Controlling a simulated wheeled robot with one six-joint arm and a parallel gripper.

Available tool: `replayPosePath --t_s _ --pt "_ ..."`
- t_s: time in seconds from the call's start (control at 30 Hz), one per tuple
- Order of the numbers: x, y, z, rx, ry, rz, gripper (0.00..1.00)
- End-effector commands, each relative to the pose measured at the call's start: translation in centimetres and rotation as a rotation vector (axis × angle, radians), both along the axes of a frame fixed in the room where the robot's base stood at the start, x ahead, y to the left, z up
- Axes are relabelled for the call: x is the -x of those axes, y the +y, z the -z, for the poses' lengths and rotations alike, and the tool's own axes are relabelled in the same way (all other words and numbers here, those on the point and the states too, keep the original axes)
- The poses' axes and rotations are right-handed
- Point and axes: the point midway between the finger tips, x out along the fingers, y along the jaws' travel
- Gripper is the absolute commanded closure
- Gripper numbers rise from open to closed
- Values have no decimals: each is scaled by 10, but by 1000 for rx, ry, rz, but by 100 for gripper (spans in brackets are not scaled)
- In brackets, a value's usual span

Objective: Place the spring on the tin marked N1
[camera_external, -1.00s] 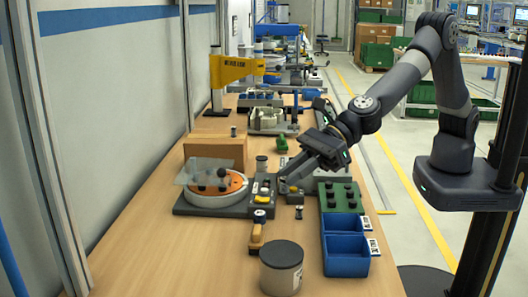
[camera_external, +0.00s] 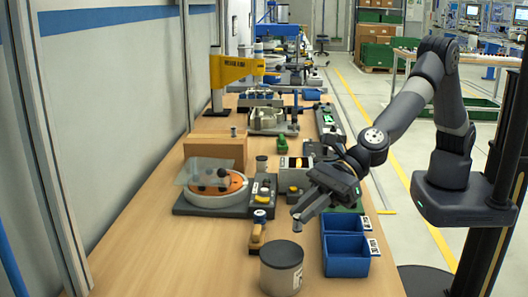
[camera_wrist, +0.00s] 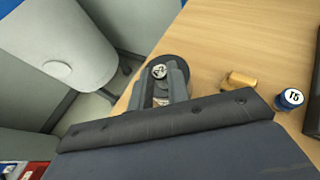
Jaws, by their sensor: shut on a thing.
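My gripper (camera_external: 297,214) points down and left over the bench, shut on a small silvery piece with a white marked top, which looks like the spring (camera_external: 297,226). In the wrist view the fingers (camera_wrist: 162,82) close around this piece (camera_wrist: 159,71); its mark is hard to read. The tin (camera_external: 281,268), a grey cylinder with a dark lid and a white label on its side, stands below and slightly left of the held piece, apart from it. The mark on the label is too small to read. In the wrist view the tin's dark lid (camera_wrist: 180,62) shows behind the fingers.
Two blue bins (camera_external: 346,268) stand right of the tin. A round fixture (camera_external: 205,200) is farther left. The bench front left is clear.

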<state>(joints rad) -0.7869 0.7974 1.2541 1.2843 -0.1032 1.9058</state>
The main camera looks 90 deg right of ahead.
Motion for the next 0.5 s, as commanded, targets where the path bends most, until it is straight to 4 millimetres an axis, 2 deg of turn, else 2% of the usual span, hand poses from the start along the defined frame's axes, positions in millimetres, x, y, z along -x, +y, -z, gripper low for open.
replayPosePath --t_s 0.03,0.2,0.5 --pt "0 0 11 1 1 0 100" --pt "0 0 30 1 1 0 100" --pt "0 0 30 0 1 0 100"
